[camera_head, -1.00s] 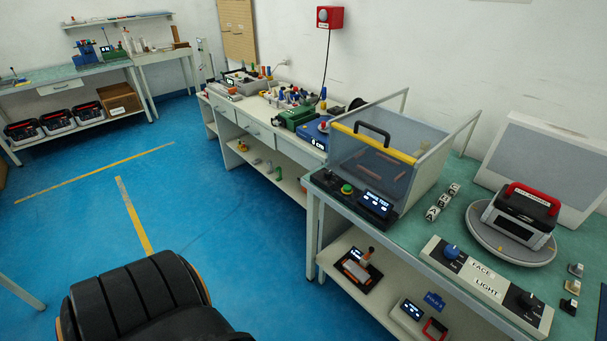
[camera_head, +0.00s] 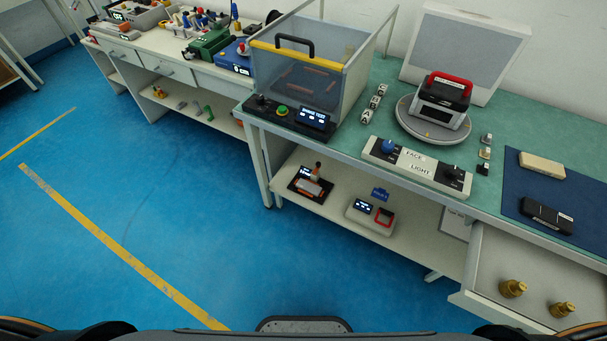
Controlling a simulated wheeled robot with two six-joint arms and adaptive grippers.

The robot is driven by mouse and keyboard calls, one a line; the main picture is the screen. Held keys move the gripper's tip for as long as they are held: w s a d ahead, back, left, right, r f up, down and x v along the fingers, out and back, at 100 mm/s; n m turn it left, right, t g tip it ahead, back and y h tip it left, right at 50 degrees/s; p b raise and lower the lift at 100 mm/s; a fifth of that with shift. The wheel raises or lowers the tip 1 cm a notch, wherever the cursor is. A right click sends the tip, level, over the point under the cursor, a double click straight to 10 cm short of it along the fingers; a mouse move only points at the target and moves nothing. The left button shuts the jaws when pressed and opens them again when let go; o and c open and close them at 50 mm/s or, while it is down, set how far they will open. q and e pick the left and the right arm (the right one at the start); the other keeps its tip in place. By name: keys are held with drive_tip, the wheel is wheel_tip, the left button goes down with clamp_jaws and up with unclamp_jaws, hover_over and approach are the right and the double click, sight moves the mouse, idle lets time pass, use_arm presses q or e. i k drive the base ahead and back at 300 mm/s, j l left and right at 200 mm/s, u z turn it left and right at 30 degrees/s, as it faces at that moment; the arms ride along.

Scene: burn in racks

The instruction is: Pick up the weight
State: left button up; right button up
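Two brass-coloured knobbed pieces that look like weights lie in the pulled-out drawer (camera_head: 479,278) at the lower right. One weight (camera_head: 512,288) is on the left and the other weight (camera_head: 562,309) is nearer the right edge. They stand apart from each other, and nothing touches them from above. Neither of my grippers is in view; only dark parts of my own body show along the bottom edge.
The green-topped bench (camera_head: 398,180) carries a clear-walled test box (camera_head: 327,84), a round turntable (camera_head: 403,117) with a red-handled device (camera_head: 442,96), a control panel (camera_head: 417,165) and a blue mat (camera_head: 580,193). Its lower shelf (camera_head: 341,220) holds small devices. The blue floor (camera_head: 170,190) is clear.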

sight(510, 290)
drive_tip(key=z, duration=2.25)
